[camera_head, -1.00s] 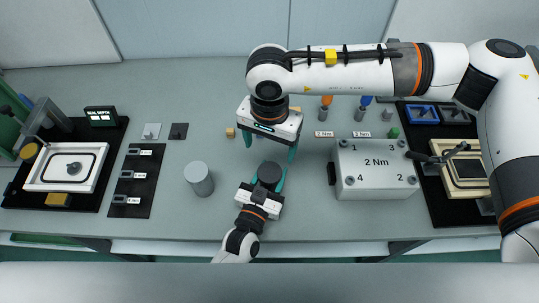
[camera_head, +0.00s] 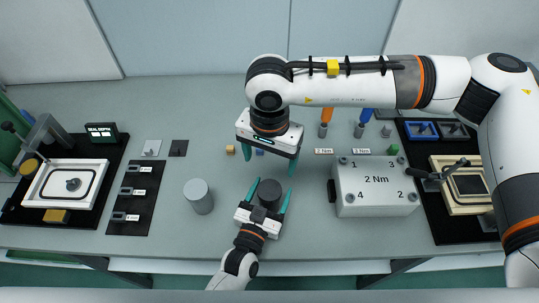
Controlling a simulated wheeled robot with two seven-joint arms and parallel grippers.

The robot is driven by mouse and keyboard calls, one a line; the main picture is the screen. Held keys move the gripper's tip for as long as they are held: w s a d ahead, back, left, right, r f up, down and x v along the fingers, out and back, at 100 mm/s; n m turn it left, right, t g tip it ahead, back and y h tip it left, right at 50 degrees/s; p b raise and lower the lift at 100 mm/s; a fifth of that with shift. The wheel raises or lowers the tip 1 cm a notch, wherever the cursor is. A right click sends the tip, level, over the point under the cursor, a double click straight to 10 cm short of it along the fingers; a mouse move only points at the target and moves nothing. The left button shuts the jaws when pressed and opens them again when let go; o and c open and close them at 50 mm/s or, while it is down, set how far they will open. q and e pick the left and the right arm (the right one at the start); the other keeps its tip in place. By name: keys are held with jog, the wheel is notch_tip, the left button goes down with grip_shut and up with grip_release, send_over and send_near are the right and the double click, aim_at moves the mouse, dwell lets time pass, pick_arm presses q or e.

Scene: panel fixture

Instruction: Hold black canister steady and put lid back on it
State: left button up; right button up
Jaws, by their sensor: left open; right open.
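The black canister (camera_head: 269,192) stands upright on the table near its front edge. My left gripper (camera_head: 271,186) is open, with one teal finger on either side of the canister; whether they touch it cannot be told. The canister's top is dark, and I cannot make out a separate lid on it. My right gripper (camera_head: 269,160) is open and points down above the table, behind the canister. Nothing shows between its fingers, though its body hides part of that space.
A grey cylinder (camera_head: 198,197) stands left of the canister. A light grey box (camera_head: 376,190) marked "2 Nm" stands to the right. A black strip (camera_head: 135,193) and a fixture with a white frame (camera_head: 65,184) lie further left. A small wooden block (camera_head: 230,149) lies behind.

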pick_arm(q)
jog(key=b+v, duration=0.1)
jog(key=v, duration=1)
jog(key=shift+s+a+b, duration=0.15)
jog(key=shift+s+b, duration=0.15)
